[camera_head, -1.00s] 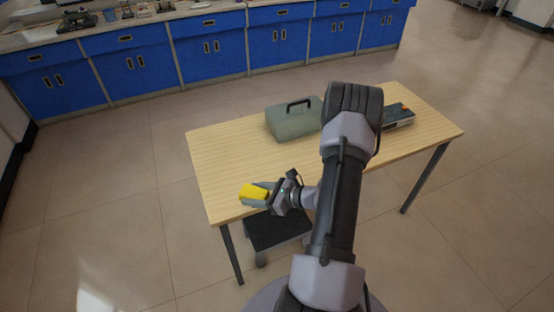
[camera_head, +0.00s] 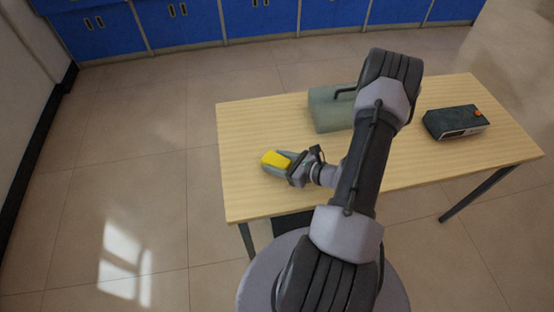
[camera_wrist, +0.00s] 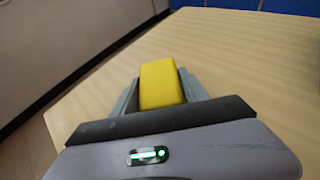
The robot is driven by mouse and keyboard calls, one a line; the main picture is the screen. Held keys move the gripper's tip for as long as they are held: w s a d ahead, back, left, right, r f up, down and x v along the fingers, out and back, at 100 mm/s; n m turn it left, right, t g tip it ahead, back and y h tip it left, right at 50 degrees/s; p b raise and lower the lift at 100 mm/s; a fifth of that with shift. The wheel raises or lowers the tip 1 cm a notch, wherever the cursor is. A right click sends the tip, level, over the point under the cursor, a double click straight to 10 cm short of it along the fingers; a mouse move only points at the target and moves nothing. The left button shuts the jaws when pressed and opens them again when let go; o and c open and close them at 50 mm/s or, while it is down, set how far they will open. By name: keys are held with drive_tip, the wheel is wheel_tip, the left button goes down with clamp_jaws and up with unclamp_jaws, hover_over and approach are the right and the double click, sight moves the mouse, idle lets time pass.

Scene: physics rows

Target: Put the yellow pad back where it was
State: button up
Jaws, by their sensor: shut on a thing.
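The yellow pad (camera_head: 276,158) is a small yellow block. It is between the fingers of my gripper (camera_head: 274,164), over the left part of the wooden table (camera_head: 245,195). In the wrist view the pad (camera_wrist: 161,85) sits between the two grey fingers of my gripper (camera_wrist: 161,92), which are shut on it. The tabletop lies beneath and beyond it. I cannot tell whether the pad touches the table or hangs a little above it.
A grey-green case (camera_head: 328,112) with a dark handle stands at the table's back, partly behind my arm. A dark box (camera_head: 455,122) with an orange knob is at the right. The tabletop's left end is clear. Blue cabinets (camera_head: 190,22) line the back wall.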

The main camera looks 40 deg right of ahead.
drive_tip(key=shift+a+r, duration=0.15)
drive_tip(key=o, duration=1.4)
drive_tip(key=shift+o, duration=0.2)
